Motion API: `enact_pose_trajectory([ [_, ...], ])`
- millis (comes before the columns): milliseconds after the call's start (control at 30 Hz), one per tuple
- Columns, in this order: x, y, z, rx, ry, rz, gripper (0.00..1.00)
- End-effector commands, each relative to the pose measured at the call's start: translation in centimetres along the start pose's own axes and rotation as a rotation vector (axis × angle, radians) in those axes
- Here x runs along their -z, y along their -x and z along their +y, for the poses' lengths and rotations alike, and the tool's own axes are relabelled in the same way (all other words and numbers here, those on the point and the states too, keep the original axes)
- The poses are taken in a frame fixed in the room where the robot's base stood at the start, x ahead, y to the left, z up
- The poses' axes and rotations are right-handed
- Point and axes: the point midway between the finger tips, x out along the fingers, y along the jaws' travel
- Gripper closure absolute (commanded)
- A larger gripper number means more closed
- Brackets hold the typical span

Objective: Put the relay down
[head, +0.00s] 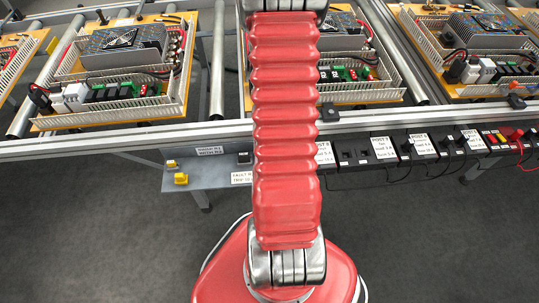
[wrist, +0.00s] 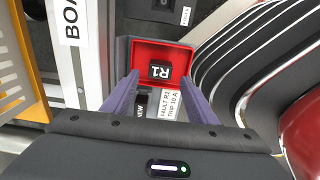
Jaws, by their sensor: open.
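The relay (wrist: 160,72) is a small black block marked R1. In the wrist view it lies in a red tray (wrist: 181,52) beside a label (wrist: 165,106) reading FAULT R1 TRIP 10 A. My gripper (wrist: 160,76) is open, with one finger to each side of the relay and a visible gap on both sides. I cannot tell how high the fingertips are above the tray floor. In the head view my red-sleeved arm hides the gripper, the relay and the red tray.
In the head view, circuit boards in wooden-based frames (head: 110,118) stand on a roller conveyor behind a metal rail (head: 120,139). A grey shelf (head: 215,173) with yellow parts (head: 181,179) hangs in front. Labelled black boxes (head: 383,148) line the rail to the right.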

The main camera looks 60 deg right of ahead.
Motion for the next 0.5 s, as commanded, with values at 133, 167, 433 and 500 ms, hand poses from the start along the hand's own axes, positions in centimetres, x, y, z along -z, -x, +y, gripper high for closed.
enact_pose_trajectory([
  [133, 0.0, 1.8, 0.1, -0.003, 0.000, 0.000, 0.47],
  [167, 0.0, 2.1, 0.1, -0.003, 0.000, 0.000, 0.47],
  [433, 0.0, 4.6, 0.0, -0.002, 0.000, 0.000, 0.47],
  [500, 0.0, 4.9, 0.0, -0.001, 0.000, 0.000, 0.47],
])
